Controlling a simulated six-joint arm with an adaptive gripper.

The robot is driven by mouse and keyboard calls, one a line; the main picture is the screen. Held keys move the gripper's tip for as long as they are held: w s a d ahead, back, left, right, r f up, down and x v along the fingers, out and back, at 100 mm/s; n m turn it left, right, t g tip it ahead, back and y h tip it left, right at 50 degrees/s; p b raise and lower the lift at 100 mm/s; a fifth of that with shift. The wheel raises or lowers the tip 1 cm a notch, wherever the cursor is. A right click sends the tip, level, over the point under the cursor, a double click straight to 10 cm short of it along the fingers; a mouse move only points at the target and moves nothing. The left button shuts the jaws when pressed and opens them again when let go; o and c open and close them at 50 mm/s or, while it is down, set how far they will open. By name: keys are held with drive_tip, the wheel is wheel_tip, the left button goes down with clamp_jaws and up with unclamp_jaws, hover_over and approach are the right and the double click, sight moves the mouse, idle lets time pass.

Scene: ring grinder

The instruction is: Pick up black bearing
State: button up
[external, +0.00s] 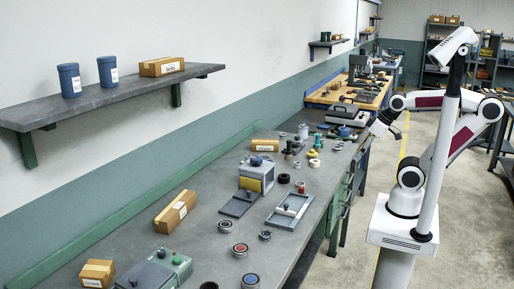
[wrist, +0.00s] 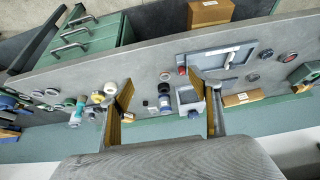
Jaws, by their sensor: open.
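My gripper (external: 379,128) hangs high over the right edge of the workbench in the external view. In the wrist view my gripper (wrist: 164,112) is open and empty, its two tan-faced fingers wide apart. Several ring-shaped parts lie on the bench. A black ring (external: 284,178) lies right of the grey box-shaped machine; I cannot tell for certain that it is the black bearing. A dark round part (wrist: 165,88) shows between the fingers in the wrist view, well below them. Other bearings, such as a dark ring (external: 224,226) and a red-centred one (external: 240,250), lie nearer the front.
The grey machine (external: 256,175) and a flat grey tray (external: 278,219) stand mid-bench. Cardboard boxes (external: 175,212) lie along the wall side. Bottles and small parts crowd the far end. A wall shelf (external: 110,94) overhangs the left. Green drawers (wrist: 85,40) are below the bench edge.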

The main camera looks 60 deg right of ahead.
drive_tip(key=w+d+r+n+t+h, duration=0.1)
drive_tip(key=w+r+n+t, duration=0.1)
drive_tip(key=w+n, duration=0.6)
drive_tip(key=w+r+n+t, duration=0.1)
drive_tip(key=w+r+n, duration=0.2)
drive_tip(key=w, duration=0.8)
drive_tip(key=w+a+f+n+t+y, duration=0.1)
drive_tip(key=w+a+n+y, duration=0.1)
drive_tip(key=w+a+n, duration=0.45)
drive_tip(key=w+a+f+n+t+y, duration=0.1)
drive_tip(key=w+a+n+t, duration=0.15)
drive_tip(key=w+n, duration=0.65)
drive_tip(key=w+a+f+n+g+y, duration=0.1)
drive_tip(key=w+a+f+n+y, duration=0.25)
drive_tip(key=a+n, duration=0.3)
drive_tip(key=w+a+f+n+g+y, duration=0.1)
drive_tip(key=w+a+f+n+y, duration=0.1)
drive_tip(key=w+a+f+n, duration=0.45)
drive_tip(key=s+a+f+n+g+y, duration=0.1)
drive_tip(key=s+a+f+n+g, duration=0.1)
drive_tip(key=a, duration=0.3)
drive_tip(key=s+a+f+n+g+y, duration=0.1)
drive_tip(key=s+a+f+n+y, duration=0.1)
drive_tip(key=a+f+n, duration=0.3)
drive_tip(key=s+a+f+n+g+y, duration=0.2)
drive_tip(key=s+a+f+n, duration=0.1)
drive_tip(key=a, duration=0.2)
drive_tip(key=shift+s+f+n+g, duration=0.1)
drive_tip(key=shift+f+n+g, duration=0.25)
drive_tip(key=shift+f, duration=0.05)
